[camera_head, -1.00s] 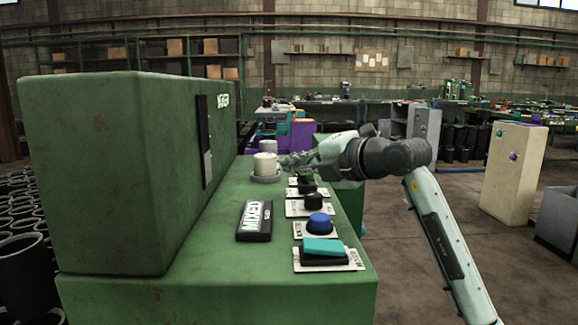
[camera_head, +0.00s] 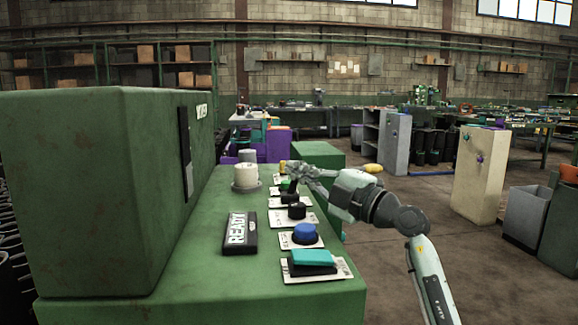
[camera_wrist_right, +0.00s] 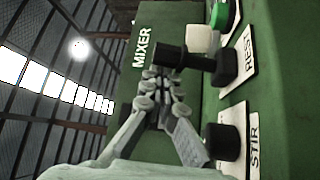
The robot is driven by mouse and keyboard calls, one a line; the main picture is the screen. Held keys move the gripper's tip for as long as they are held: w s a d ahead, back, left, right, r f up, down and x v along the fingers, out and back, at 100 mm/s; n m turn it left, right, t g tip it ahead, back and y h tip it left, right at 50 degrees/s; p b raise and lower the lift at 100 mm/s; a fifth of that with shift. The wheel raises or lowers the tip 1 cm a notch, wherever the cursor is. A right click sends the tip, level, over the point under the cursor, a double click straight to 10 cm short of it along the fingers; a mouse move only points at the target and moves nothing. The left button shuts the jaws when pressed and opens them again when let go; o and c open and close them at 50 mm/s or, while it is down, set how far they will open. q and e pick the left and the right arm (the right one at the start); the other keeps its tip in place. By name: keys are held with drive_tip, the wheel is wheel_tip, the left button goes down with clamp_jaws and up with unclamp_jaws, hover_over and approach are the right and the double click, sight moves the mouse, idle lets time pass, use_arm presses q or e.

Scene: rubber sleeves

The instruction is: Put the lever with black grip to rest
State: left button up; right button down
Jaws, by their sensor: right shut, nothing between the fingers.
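The lever with the black grip (camera_wrist_right: 170,55) shows in the right wrist view. Its arm runs from the grip to a black base (camera_wrist_right: 226,68) on a white plate (camera_wrist_right: 240,58) lettered REST. In the head view the lever (camera_head: 290,195) is small and partly hidden by my gripper. My right gripper (camera_wrist_right: 158,80) is shut and empty, its fingertips close to the black grip. I cannot tell whether they touch it. In the head view the right gripper (camera_head: 292,170) is above the far end of the panel. My left gripper is not in view.
On the green bench (camera_head: 190,290) are a teal pedal-like switch (camera_head: 312,257), a blue button (camera_head: 305,231), a black knob (camera_head: 297,211), a white cylinder (camera_head: 246,174) and a display (camera_head: 239,232) reading READY. A tall green cabinet (camera_head: 80,190) blocks the left.

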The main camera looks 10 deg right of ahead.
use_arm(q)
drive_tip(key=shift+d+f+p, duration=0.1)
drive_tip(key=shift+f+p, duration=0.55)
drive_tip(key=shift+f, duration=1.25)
use_arm(e)
drive_tip(key=shift+d+f+m+t, duration=0.2)
drive_tip(key=shift+d+m+t, duration=0.5)
drive_tip(key=shift+m+t, duration=0.5)
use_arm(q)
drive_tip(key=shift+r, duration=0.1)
